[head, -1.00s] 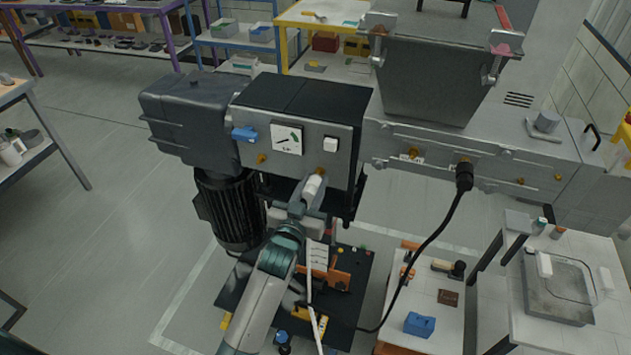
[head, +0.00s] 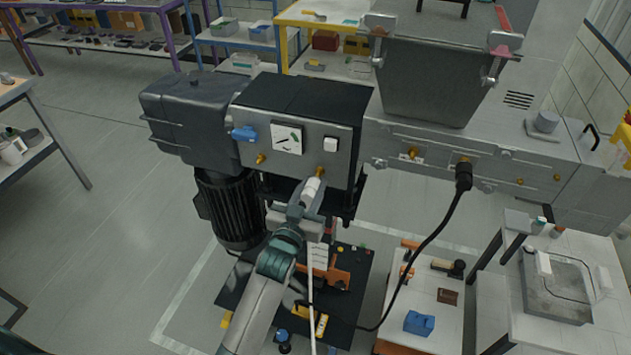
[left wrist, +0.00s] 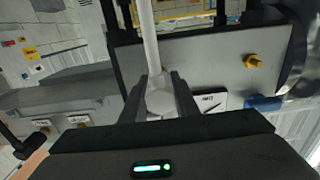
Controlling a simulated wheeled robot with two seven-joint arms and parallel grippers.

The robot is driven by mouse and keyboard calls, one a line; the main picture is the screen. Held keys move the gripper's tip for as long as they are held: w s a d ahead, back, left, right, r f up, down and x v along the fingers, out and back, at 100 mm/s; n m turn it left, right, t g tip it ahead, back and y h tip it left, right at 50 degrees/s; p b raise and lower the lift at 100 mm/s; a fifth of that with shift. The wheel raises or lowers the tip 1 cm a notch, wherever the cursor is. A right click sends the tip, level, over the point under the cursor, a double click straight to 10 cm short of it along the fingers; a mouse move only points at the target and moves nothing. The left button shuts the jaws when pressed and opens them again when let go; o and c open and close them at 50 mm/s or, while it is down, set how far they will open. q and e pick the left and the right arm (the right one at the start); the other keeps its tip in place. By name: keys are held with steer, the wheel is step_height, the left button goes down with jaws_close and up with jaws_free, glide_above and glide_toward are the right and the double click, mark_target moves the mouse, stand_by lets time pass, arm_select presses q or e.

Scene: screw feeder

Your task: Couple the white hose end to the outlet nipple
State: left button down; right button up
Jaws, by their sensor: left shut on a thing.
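My left gripper (head: 305,200) is shut on the white hose end (head: 312,187), just below and in front of the black-topped control box. The hose end points up at a brass nipple (head: 320,171) low on the box's front panel. Its tip appears very close to the nipple; I cannot tell whether they touch. The white hose (head: 311,290) hangs below the gripper. In the left wrist view, the white fitting (left wrist: 160,100) sits between the fingers with the hose running up; contact with the nipple is hidden. My right gripper is out of view.
The panel carries a dial (head: 287,138), a blue part (head: 244,133) and another brass nipple (head: 261,159). A black hose (head: 430,240) hangs from the machine on the right. A black motor (head: 232,210) stands left of my gripper. A low bench (head: 440,310) stands at lower right.

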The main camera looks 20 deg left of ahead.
mark_target(307, 199)
arm_select(q)
steer(key=shift+s+p, duration=0.5)
steer(key=shift+s, duration=0.75)
steer(key=shift+s+p, duration=0.45)
steer(key=shift+s, duration=0.8)
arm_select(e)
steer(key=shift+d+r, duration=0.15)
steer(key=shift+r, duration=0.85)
